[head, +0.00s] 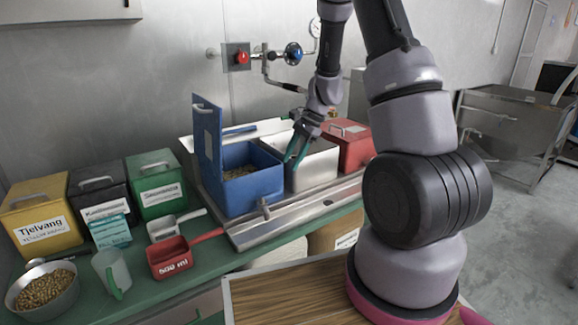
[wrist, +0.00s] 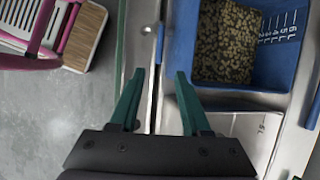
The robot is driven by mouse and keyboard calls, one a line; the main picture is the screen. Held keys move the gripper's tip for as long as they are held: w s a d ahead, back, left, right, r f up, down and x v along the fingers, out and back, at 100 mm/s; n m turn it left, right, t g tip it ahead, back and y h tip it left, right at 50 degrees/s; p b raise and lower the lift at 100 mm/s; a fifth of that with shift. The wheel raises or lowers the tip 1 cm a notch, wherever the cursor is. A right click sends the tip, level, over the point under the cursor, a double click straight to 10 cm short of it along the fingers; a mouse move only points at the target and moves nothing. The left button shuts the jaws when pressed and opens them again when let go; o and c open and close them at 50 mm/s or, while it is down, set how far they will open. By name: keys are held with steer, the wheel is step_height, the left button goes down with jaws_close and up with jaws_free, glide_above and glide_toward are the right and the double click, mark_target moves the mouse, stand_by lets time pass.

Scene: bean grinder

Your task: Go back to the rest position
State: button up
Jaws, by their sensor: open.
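My gripper (head: 295,154) has teal fingers and hangs above the white open container, just right of the blue bin (head: 256,195), in the head view. In the wrist view my gripper (wrist: 160,76) is open, with the fingers apart and nothing between them. The blue bin (wrist: 181,45) is to the right of the fingers there, with beans (wrist: 226,42) inside and a white scale on its wall. Its blue lid (head: 208,140) stands raised in the head view.
A red bin (head: 352,148) stands right of the white container (head: 313,172). Yellow (head: 37,226), black (head: 100,203) and green (head: 157,187) bins line the wall. A red scoop (head: 172,258), white scoop (head: 165,229), cup (head: 111,274) and bean bowl (head: 20,303) sit on the green counter.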

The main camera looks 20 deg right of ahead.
steer(key=s+a+r+n+t, duration=0.15)
steer(key=s+r, duration=0.25)
steer(key=r, duration=0.6)
steer(key=s+r+n+t, duration=0.1)
steer(key=s+r+n, duration=0.25)
steer(key=r, duration=0.55)
steer(key=s+r+n+t+h, duration=0.1)
steer(key=s+r+n+t, duration=0.1)
steer(key=s+r, duration=0.3)
steer(key=s+d+r+n+t+h, duration=0.1)
steer(key=s+r, duration=0.4)
steer(key=s, duration=0.5)
steer(key=shift+d+r+n+t+h, duration=0.3)
steer(key=shift+n+t+h, duration=0.25)
steer(key=shift+n, duration=0.25)
